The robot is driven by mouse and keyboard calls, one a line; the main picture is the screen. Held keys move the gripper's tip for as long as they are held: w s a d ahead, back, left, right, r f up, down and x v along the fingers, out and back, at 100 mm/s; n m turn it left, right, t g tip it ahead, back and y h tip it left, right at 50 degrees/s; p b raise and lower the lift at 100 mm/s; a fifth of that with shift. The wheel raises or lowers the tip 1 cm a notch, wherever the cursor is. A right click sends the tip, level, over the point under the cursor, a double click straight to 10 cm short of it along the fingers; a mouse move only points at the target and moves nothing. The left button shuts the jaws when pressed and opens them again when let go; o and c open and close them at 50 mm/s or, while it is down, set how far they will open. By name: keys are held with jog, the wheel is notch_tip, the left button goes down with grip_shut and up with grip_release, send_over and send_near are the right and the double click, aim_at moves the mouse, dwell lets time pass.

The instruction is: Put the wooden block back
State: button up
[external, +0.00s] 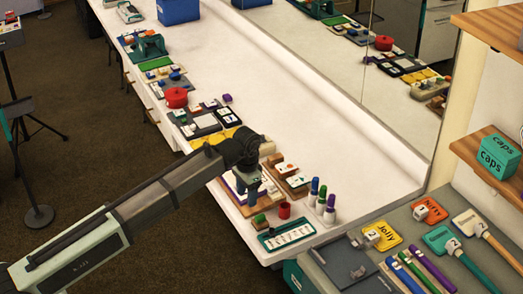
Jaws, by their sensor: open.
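My gripper (248,190) points down over the near end of the white counter (330,140), above a group of small props. It is open; its fingertips are small and dark here, and I cannot tell whether they touch anything. Brown wooden-looking pieces (298,181) with white and coloured parts lie just right of it. Another brown block (275,159) lies behind these. A small brown piece with a green top (260,220) stands in front of the gripper. I cannot tell which of these is the wooden block. My wrist and arm hide part of the group.
Several bottles with coloured caps (321,200) stand to the right. A red cup (284,211) and a teal tray (287,233) lie at the near edge. A red pot (176,97) and more props line the left edge. The counter's middle is clear, with a mirror (340,60) behind.

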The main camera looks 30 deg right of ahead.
jog(key=w+a+f+n+y, duration=0.1)
jog(key=w+a+f+n, duration=0.1)
jog(key=w+a+f, duration=0.8)
jog(key=w+a+f+n+g, duration=0.1)
jog(key=w+a+f+n, duration=0.1)
jog(key=w+a+f, duration=0.45)
jog(key=w+a+f+n+g+y, duration=0.1)
jog(key=w+a+f+n, duration=0.15)
jog(key=a+f, duration=0.75)
jog(key=w+a+f+n+g, duration=0.1)
jog(key=w+a+f, duration=0.45)
jog(key=a, duration=0.65)
jog(key=s+a+f+n+g, duration=0.1)
jog(key=s+a+f+n, duration=0.15)
jog(key=a, duration=0.45)
jog(key=s+a+f+n, duration=0.1)
jog(key=a+f, duration=0.3)
jog(key=a, duration=0.4)
jog(key=s+a+f+n+g, duration=0.1)
jog(key=a+f, duration=0.2)
jog(key=a, duration=0.4)
jog(key=s+a+f+n+g+h, duration=0.1)
jog(key=s+a+f+n, duration=0.1)
jog(key=s+a, duration=0.5)
jog(key=s+a+f+n+h, duration=0.1)
jog(key=s+a+f+n, duration=0.2)
jog(key=s+a, duration=0.5)
jog(key=shift+s+g, duration=0.4)
jog(key=shift+s, duration=0.5)
jog(key=shift+a, duration=0.1)
